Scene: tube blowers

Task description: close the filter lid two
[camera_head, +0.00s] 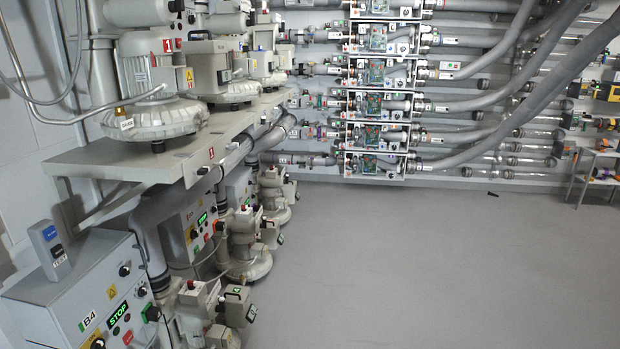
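No part marked as filter lid two can be made out in the head view. Large grey blowers (150,85) stand in a row on a shelf along the left wall. The nearest has a red label "1" and a grey box-shaped housing (209,68) with a yellow sticker beside it. More blower units (247,255) stand below the shelf. The lids are too small or turned away to tell whether any is open. Neither of my grippers is in view.
A control box (92,300) marked B4, with a green STOP display, is at the near left. The shelf (120,162) juts out above it. Pipes and open valve boxes (378,102) cover the far wall. A small rack (600,155) stands at right. The grey floor (420,270) is largely clear.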

